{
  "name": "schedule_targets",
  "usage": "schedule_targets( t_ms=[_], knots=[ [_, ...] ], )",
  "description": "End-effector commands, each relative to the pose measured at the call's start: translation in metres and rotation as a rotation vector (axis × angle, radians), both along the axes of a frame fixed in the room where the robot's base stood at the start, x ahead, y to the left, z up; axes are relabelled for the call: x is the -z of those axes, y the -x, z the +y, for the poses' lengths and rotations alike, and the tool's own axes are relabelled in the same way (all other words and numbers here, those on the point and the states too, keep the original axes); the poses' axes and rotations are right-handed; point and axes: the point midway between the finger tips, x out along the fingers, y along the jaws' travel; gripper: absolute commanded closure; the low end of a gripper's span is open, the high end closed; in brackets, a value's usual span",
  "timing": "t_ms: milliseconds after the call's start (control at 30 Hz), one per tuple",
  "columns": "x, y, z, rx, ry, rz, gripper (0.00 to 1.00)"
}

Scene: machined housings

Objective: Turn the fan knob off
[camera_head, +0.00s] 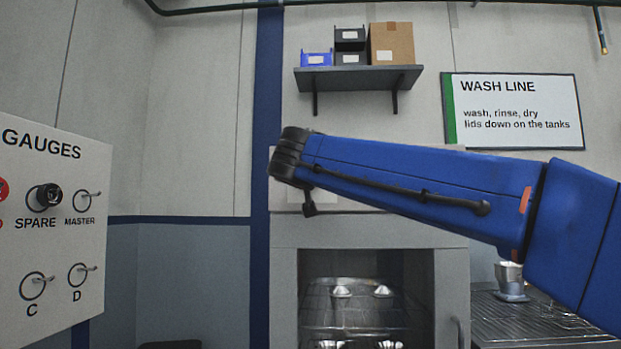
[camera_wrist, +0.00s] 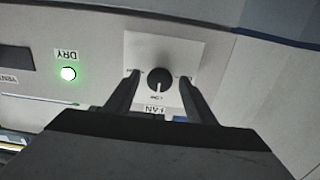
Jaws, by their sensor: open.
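The fan knob (camera_wrist: 159,81) is a round dark knob with a pale pointer line, on a white square plate (camera_wrist: 187,50) in the wrist view. A label reading FAN, upside down in the picture, sits on the plate below it. My gripper (camera_wrist: 158,82) is open, with its two dark fingers on either side of the knob in the picture. I cannot tell whether the fingers touch it. In the head view my blue arm covers the panel above the open cabinet, and the knob and gripper are hidden there.
A lit green lamp (camera_wrist: 68,74) marked DRY is left of the plate. The cabinet (camera_head: 283,290) holds a wire rack. A shelf (camera_head: 357,78) with bins and a wash line sign (camera_head: 512,110) are behind.

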Motion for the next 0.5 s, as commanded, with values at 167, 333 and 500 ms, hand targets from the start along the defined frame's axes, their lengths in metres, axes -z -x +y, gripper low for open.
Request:
schedule_targets(
  t_ms=[167, 333, 500],
  knots=[
    [-0.0004, -0.0027, -0.0004, 0.0, 0.0, -0.001, 0.5],
    [-0.0003, -0.0025, -0.0002, -0.001, 0.0, -0.001, 0.52],
    [-0.0003, -0.0024, -0.0002, 0.0, 0.0, -0.001, 0.9]
  ],
)
